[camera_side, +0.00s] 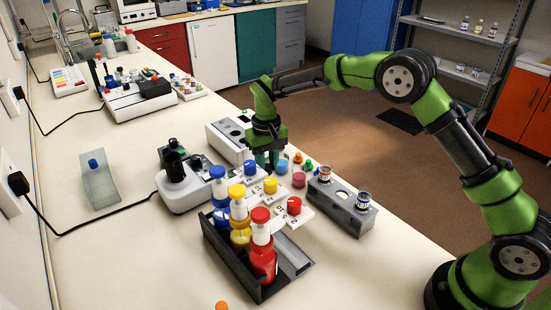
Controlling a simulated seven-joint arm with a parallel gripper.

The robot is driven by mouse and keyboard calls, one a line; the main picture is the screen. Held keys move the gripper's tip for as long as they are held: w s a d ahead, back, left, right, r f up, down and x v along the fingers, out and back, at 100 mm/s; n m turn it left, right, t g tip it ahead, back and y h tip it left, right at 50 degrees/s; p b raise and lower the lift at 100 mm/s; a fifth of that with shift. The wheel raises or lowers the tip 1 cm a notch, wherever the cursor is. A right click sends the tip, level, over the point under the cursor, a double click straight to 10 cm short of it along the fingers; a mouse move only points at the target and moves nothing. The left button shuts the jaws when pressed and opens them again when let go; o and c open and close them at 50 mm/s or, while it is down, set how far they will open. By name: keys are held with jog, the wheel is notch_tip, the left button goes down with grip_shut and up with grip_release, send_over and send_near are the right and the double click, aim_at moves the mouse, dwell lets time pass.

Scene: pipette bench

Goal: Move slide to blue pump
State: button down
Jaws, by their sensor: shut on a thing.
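My gripper (267,162) points down over the middle of the bench, just right of a white numbered plate with a blue knob (250,168). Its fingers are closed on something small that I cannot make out. I cannot tell whether it is a slide. The blue pump (218,180) stands upright at the far end of a dark rack (235,262), left of my gripper. The yellow pump (238,198) and red pump (262,235) stand nearer in the same rack. A translucent plate with a blue knob (99,190) lies apart at the left.
A microscope-like device (185,180) stands left of the blue pump. A white device (226,140) stands behind my gripper. Plates with a yellow knob (270,185) and a red knob (294,206), small coloured pieces and a grey vial block (340,210) crowd the right.

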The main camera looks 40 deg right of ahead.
jog(key=shift+s, duration=3.75)
jog(key=c, duration=0.8)
grip_release()
jog(key=shift+c, duration=0.2)
notch_tip(320, 180, up, 17)
jog(key=shift+w, duration=0.1)
